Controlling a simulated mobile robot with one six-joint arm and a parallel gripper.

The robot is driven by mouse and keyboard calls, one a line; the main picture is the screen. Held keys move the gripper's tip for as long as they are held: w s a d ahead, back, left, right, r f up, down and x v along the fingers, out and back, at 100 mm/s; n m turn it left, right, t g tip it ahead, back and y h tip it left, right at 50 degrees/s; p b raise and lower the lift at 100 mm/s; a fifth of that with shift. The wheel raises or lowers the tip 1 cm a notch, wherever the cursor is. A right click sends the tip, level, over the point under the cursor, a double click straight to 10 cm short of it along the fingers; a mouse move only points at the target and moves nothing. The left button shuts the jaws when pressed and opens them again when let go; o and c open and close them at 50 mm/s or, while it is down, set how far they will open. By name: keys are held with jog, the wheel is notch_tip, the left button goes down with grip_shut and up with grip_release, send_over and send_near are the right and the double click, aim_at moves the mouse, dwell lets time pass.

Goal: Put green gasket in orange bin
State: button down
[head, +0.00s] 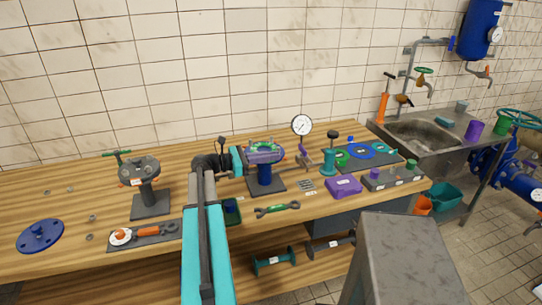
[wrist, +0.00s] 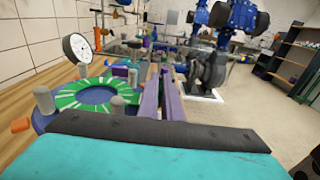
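The green gasket (wrist: 72,98), a ring with pale radial marks, lies flat on a blue flange (wrist: 44,117) with grey upright studs around it, in the wrist view. In the head view the gasket (head: 264,144) shows partly on top of a blue stand, behind my gripper (head: 281,153). My gripper (wrist: 161,72) has two long purple fingers with a narrow gap between them and nothing visible held. The fingers are beside the gasket, to its right in the wrist view. The orange bin (head: 423,206) is low at the bench's right end, partly hidden.
A teal bin (head: 447,197) stands beside the orange bin. A pressure gauge (head: 302,125) rises behind the stand. A purple box (head: 343,186), a dark block (head: 392,178) and a mat with a blue ring (head: 361,151) are to the right. A wrench (head: 277,208) lies in front.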

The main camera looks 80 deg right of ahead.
jog(key=shift+f, duration=0.15)
jog(key=c, duration=1.9)
grip_release()
jog(key=shift+c, duration=0.2)
jog(key=shift+f+b, duration=0.15)
jog(key=shift+b, duration=0.4)
jog(key=b+v, duration=0.3)
jog(key=v, duration=1.1)
jog(key=shift+b, duration=0.3)
jog(key=shift+o, duration=0.4)
jog(key=shift+s, duration=0.1)
